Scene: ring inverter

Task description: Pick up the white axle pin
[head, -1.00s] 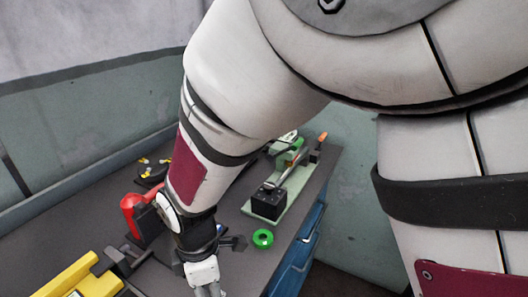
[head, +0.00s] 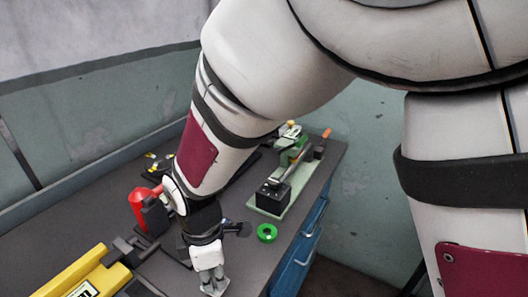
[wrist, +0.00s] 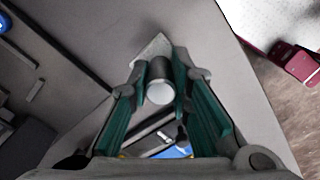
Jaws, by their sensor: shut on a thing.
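The white axle pin (wrist: 160,92) shows in the wrist view as a short cylinder with a bright white round end and a shaded grey side. It sits between the fingertips of my gripper (wrist: 161,80), whose teal-lined fingers are shut on it. A pale flat angular surface lies just beyond the pin; I cannot tell if they touch. In the head view my gripper (head: 214,284) points down over the dark bench near the bottom edge. The pin cannot be made out there.
A green ring (head: 267,232) lies on the bench (head: 240,262) right of my gripper. Behind it stands a green and black lever tool (head: 273,194) on a pale base. A red object (head: 140,208) and a yellow device (head: 85,275) are to the left. The bench edge is at right.

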